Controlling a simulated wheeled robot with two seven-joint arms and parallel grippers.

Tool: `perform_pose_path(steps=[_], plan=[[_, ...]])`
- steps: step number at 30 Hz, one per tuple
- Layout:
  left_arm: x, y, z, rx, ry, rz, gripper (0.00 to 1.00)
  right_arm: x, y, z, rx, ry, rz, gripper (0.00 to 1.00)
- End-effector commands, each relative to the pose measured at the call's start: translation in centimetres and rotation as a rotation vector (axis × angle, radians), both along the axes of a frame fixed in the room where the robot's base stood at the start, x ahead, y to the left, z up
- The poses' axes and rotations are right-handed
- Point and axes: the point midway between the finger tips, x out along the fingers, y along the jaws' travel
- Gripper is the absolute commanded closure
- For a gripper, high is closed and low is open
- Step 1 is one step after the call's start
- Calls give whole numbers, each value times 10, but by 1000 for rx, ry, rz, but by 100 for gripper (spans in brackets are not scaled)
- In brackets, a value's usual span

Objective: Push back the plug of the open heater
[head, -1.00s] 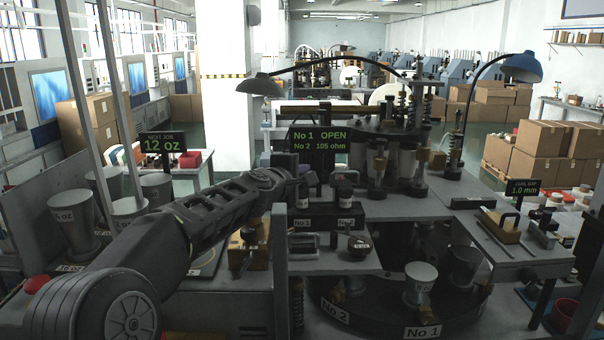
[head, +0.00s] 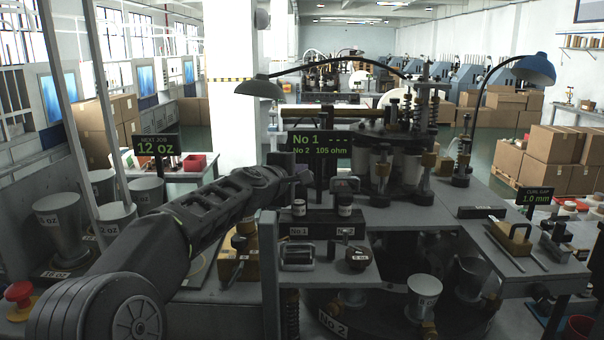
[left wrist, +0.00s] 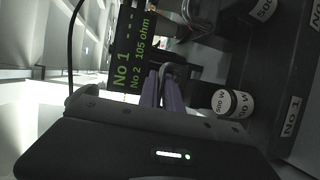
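The two heaters (head: 299,207) (head: 345,204) stand side by side on a dark block with No 1 and No 2 labels. A 500 W heater (left wrist: 232,103) shows next to my gripper in the left wrist view. My left gripper (head: 298,178) is behind the No 1 heater, its tips mostly hidden in the head view. In the left wrist view its fingers (left wrist: 164,92) are close together around a grey loop-shaped plug handle (left wrist: 172,70). A similar loop (head: 345,185) stands behind the No 2 heater. The display (head: 320,146) reads No 1 dashes, No 2 105 ohm. My right gripper is out of view.
A shelf in front of the block holds a small metal part (head: 297,254) and a dark round knob (head: 357,258). A brass block (head: 236,252) stands below my left arm. The turntable with cups (head: 423,297) is below right.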

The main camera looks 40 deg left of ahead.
Motion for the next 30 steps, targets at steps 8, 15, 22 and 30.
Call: perform_pose_path(steps=[8,15,22,30], plan=[[0,1,1,1,-2,2,82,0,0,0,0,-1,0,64],[-9,-1,3,2,-4,3,82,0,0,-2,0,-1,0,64],[-43,-10,10,2,-4,3,82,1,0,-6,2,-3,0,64],[-73,-18,15,0,-2,3,82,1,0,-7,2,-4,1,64]])
